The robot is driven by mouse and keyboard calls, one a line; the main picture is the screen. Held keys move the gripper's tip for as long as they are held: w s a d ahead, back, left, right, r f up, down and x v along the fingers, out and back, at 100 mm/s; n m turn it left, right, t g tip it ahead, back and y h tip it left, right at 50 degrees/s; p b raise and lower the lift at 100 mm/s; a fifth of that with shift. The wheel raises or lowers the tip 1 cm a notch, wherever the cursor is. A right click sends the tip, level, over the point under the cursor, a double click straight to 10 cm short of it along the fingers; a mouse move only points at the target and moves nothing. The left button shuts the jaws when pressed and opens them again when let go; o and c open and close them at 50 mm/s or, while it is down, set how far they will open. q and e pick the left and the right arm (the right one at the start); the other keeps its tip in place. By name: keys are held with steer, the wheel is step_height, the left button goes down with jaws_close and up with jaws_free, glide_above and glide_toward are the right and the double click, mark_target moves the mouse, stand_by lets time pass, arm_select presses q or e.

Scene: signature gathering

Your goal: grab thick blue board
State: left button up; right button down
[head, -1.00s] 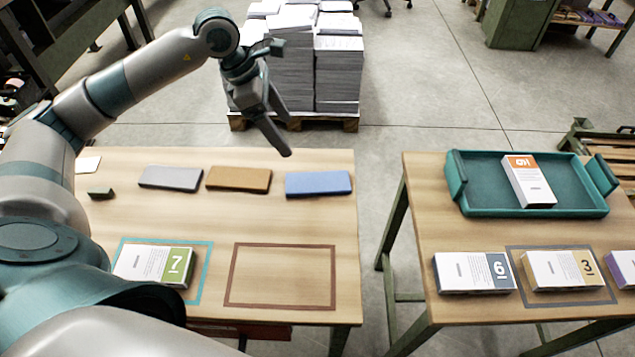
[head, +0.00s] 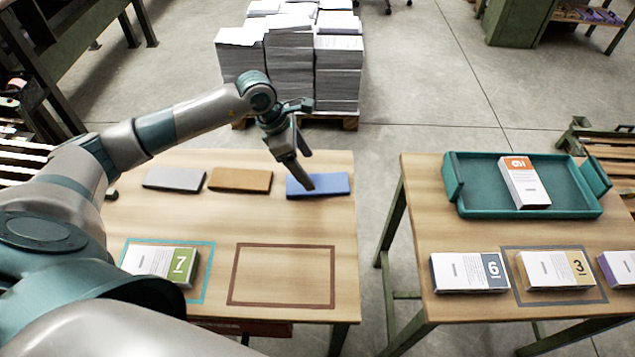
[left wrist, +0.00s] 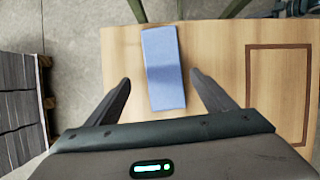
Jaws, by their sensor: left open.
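The thick blue board (head: 331,185) lies flat at the back right of the left table, near its right edge. In the left wrist view the blue board (left wrist: 164,70) lies between the two fingers, with a gap on each side. My left gripper (head: 306,172) is over the board in the head view, its fingers pointing down. In the left wrist view the left gripper (left wrist: 160,90) is open and empty. I cannot tell its exact height above the board. My right gripper is not in view.
A brown board (head: 240,180) and a grey board (head: 174,179) lie left of the blue one. A booklet stack marked 7 (head: 150,261) sits in a teal outline. A brown outline (head: 282,303) is empty. A teal tray (head: 470,206) stands on the right table. Paper stacks (head: 338,75) stand behind.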

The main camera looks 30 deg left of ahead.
mark_target(317, 183)
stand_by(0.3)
arm_select(q)
steer(key=shift+d+f, duration=0.15)
steer(key=shift+f, duration=0.05)
steer(key=shift+d+f+p, duration=0.2)
steer(key=shift+f+p, duration=0.15)
steer(key=shift+p, duration=0.1)
steer(key=p+x, duration=0.1)
steer(key=x, duration=0.2)
steer(key=shift+s+d, duration=0.1)
steer(key=shift+s, duration=0.1)
steer(key=shift+w+d+f, duration=0.1)
steer(key=shift+f, duration=0.35)
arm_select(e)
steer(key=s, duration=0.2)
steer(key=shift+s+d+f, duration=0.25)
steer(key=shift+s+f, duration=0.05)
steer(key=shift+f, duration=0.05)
arm_select(q)
steer(key=c, duration=1.2)
